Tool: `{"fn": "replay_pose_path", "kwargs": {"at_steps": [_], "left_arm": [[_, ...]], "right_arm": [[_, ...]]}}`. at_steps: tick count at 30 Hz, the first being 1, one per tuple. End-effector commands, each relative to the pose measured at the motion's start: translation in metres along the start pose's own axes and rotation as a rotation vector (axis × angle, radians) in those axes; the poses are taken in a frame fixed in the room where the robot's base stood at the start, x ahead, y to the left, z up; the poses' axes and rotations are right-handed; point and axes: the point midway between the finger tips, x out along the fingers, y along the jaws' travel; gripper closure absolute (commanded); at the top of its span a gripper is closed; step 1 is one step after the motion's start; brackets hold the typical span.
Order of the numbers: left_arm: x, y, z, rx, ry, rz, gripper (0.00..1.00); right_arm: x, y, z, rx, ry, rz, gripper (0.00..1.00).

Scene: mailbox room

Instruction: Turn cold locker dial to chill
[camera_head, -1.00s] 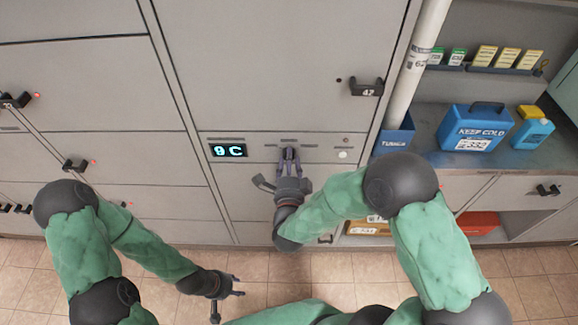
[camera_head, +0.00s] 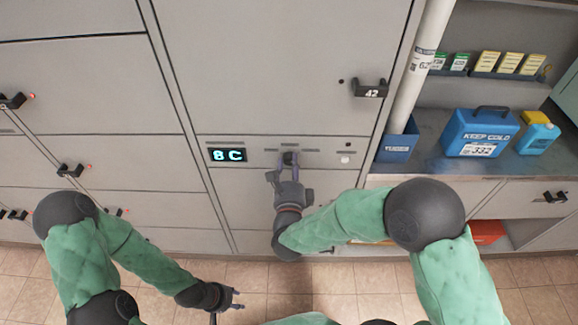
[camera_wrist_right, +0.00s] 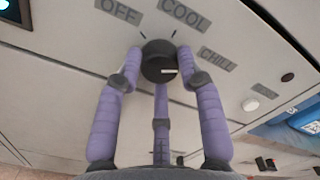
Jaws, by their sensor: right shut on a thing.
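The cold locker dial is a round black knob (camera_wrist_right: 161,62) with a white mark on its lower right part. It sits on the grey control strip below the locker door. Labels OFF (camera_wrist_right: 119,11), COOL (camera_wrist_right: 184,15) and CHILL (camera_wrist_right: 217,60) run around it. The display (camera_head: 228,155) left of the dial appears to read 8 C. My right gripper (camera_head: 289,160) is shut on the dial; in the right wrist view its purple fingers (camera_wrist_right: 159,62) press on both sides of the knob, with a third below. My left gripper (camera_head: 238,299) is open and empty, low over the floor.
A white button (camera_head: 345,159) is right of the dial. Locker door 42 has a black handle (camera_head: 369,88). The tiled floor is clear.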

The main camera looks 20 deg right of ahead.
Motion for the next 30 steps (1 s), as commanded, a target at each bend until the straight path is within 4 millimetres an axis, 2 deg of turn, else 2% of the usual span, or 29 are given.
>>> {"fn": "replay_pose_path", "kwargs": {"at_steps": [1, 11, 12, 14, 25, 30], "left_arm": [[0.0, 0.0, 0.0, 0.0, 0.0, 0.0, 0.6], [0.0, 0.0, 0.0, 0.0, 0.0, 0.0, 0.6], [0.0, 0.0, 0.0, 0.0, 0.0, 0.0, 0.6], [0.0, 0.0, 0.0, 0.0, 0.0, 0.0, 0.6], [0.0, 0.0, 0.0, 0.0, 0.0, 0.0, 0.6], [0.0, 0.0, 0.0, 0.0, 0.0, 0.0, 0.6]], "right_arm": [[0.003, -0.005, -0.004, 0.008, 0.015, -0.014, 0.95], [0.002, -0.004, -0.005, 0.008, 0.016, -0.011, 0.95], [0.002, -0.003, -0.005, 0.007, 0.016, -0.01, 0.54], [0.002, -0.003, -0.004, 0.007, 0.016, -0.009, 0.38], [-0.002, 0.0, -0.002, 0.003, 0.008, 0.0, 0.38], [-0.021, 0.001, -0.001, 0.004, 0.005, 0.001, 0.38]]}}
